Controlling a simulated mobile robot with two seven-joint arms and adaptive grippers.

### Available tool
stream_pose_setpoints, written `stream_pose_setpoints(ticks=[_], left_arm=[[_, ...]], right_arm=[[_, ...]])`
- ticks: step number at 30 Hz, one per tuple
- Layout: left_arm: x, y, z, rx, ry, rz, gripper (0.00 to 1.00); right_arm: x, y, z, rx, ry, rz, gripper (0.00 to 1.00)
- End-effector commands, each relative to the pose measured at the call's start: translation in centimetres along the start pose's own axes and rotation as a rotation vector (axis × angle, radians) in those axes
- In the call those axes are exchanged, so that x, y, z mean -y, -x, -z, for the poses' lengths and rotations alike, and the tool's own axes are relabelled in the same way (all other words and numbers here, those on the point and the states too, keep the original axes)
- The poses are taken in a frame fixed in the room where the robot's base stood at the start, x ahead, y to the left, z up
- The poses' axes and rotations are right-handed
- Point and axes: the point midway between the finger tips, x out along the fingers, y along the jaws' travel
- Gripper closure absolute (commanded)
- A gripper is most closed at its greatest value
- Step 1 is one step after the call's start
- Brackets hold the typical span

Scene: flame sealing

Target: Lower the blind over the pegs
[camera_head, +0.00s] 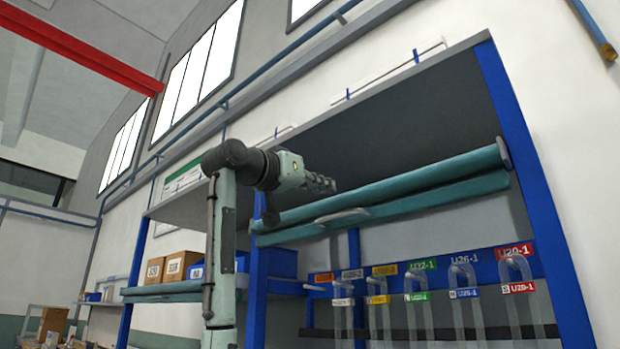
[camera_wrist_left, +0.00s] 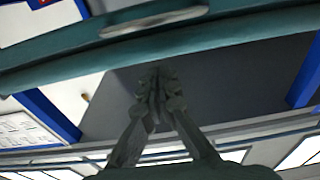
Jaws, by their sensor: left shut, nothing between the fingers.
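The blind is rolled up under the shelf top as a teal roller (camera_head: 420,176) with a teal bottom bar (camera_head: 440,197) just below it. A pale grey handle (camera_head: 342,216) sits on the bar; it also shows near the top of the left wrist view (camera_wrist_left: 155,22). My left gripper (camera_head: 330,185) is shut and empty, in front of the roller's left part and a little above the handle, apart from it. The pegs are on a blue rail (camera_head: 484,270) below, uncovered, with clear U-shaped tubes (camera_head: 463,290) hanging there. My right gripper is not in view.
Blue uprights (camera_head: 543,190) frame the rack. Coloured labels, such as a red one (camera_head: 514,251), mark the pegs. Cardboard boxes (camera_head: 180,265) and a blue bin (camera_head: 283,262) stand on a shelf to the left. A dark panel (camera_head: 400,135) overhangs the blind.

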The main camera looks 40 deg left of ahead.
Motion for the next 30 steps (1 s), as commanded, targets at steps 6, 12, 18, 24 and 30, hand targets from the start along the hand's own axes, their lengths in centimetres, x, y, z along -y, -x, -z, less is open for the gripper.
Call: stream_pose_setpoints(ticks=[6,12,18,24,30], left_arm=[[0.0,-2.4,-1.7,0.000,-0.001,0.001,1.00],[0.0,-1.6,-3.5,0.000,-0.001,0.001,1.00],[0.0,-1.4,-3.8,-0.001,0.000,0.000,1.00],[0.0,-1.4,-3.8,-0.001,0.000,0.000,1.00],[0.1,-1.9,-4.6,0.002,0.000,0.000,1.00]], right_arm=[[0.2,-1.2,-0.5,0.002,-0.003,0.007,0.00],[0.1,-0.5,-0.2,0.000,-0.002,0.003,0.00],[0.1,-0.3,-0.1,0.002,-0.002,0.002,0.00],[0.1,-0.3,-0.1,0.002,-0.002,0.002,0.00],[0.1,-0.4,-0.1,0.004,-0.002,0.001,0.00]])
